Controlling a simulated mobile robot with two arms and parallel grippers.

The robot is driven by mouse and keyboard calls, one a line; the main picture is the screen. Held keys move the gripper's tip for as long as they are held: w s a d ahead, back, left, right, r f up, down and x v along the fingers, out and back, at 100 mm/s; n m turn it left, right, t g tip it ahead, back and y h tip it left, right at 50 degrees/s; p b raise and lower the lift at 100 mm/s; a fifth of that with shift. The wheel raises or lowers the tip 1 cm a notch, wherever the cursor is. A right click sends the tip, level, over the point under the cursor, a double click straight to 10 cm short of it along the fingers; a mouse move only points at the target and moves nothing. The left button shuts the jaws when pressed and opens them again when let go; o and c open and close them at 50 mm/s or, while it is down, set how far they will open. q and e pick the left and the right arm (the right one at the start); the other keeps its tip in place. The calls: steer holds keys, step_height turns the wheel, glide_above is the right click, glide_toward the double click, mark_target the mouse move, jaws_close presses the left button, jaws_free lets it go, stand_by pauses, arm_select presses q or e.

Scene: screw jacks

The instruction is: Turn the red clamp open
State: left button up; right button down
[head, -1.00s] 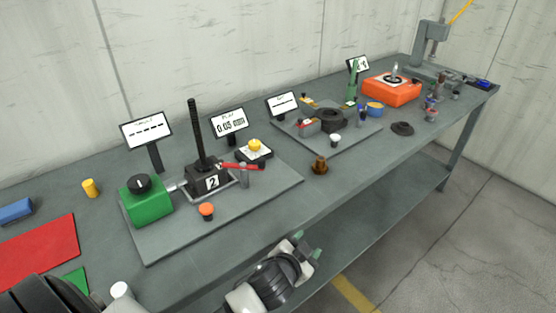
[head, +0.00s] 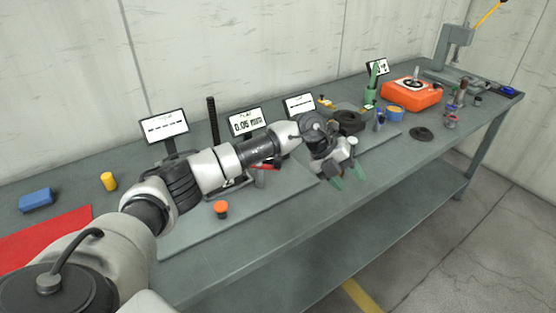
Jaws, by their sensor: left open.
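The red clamp (head: 268,167) shows as a short piece of red lever at the screw jack on the near grey plate. My left forearm crosses in front of the jack and hides most of the lever and the jack body. The black threaded screw (head: 212,118) stands upright behind the arm. My left gripper (head: 347,178) is open and empty, with green fingertips pointing down. In the picture it is to the right of the red clamp, over the bench's front part. My right gripper is not in view.
An orange knob (head: 221,208) stands on the near plate (head: 205,233). Display screens (head: 245,121) stand behind. An orange box (head: 411,94) and a black disc (head: 421,134) lie farther right.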

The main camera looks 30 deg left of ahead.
arm_select(q)
steer(key=a+r+n+g+y, duration=0.1)
steer(key=a+r+y, duration=0.15)
steer(key=a, duration=0.35)
steer(key=a+r+n+y, duration=0.1)
steer(key=a+r+y, duration=0.15)
steer(key=a, duration=0.45)
step_height(320, 180, up, 3)
steer(key=n+g+y, duration=0.1)
steer(key=n+y, duration=0.1)
steer(key=y, duration=0.1)
glide_above(277, 160)
step_height(277, 160, down, 9)
steer(key=shift+w+a+f+p, duration=0.1)
steer(key=shift+w+f+p, duration=0.05)
steer(key=shift+p, duration=0.9)
steer(key=shift+f, duration=0.8)
steer(key=shift+c, duration=0.4)
steer(key=c, duration=0.8)
steer(key=shift+m, duration=0.3)
steer(key=shift+c, duration=0.2)
